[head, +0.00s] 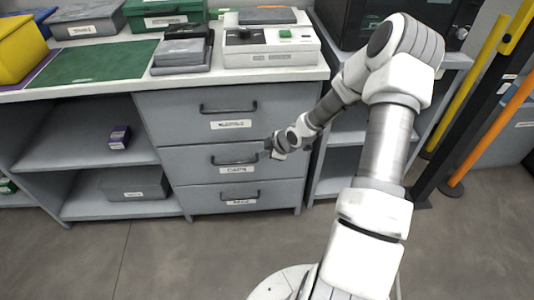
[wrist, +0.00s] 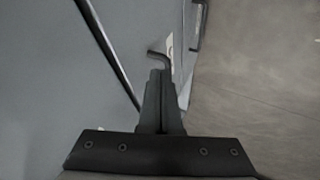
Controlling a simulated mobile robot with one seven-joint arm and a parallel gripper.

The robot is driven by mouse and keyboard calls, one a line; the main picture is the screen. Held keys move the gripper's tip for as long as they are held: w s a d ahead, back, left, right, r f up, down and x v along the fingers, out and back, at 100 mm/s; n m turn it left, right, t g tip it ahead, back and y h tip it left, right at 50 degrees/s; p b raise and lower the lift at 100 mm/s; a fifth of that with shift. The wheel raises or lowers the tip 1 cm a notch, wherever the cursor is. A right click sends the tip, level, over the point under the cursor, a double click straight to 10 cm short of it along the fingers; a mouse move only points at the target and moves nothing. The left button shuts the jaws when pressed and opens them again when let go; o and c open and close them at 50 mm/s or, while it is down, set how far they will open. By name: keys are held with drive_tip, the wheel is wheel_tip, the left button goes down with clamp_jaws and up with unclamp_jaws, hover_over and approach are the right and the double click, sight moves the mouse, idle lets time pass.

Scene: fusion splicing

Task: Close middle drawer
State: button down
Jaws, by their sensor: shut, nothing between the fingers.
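The middle drawer (head: 190,166) is a grey front with a dark bar handle (head: 235,161) and a white label. It looks about flush with the drawers above and below; I cannot tell whether a small gap remains. My gripper (head: 268,146) is at the right end of this drawer front, close to the handle's right side. In the wrist view my gripper (wrist: 160,76) has its fingers together and empty. A dark handle (wrist: 158,53) shows just beyond the fingertips; I cannot tell if they touch.
The top drawer (head: 175,108) and bottom drawer (head: 200,200) look shut. Open shelves with a purple box (head: 120,137) are on the left. Yellow and orange poles (head: 490,135) stand at the right. The floor (head: 150,260) in front is clear.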

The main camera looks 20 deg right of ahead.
drive_tip(key=p+v, duration=0.5)
drive_tip(key=v, duration=0.5)
drive_tip(key=shift+s, duration=0.1)
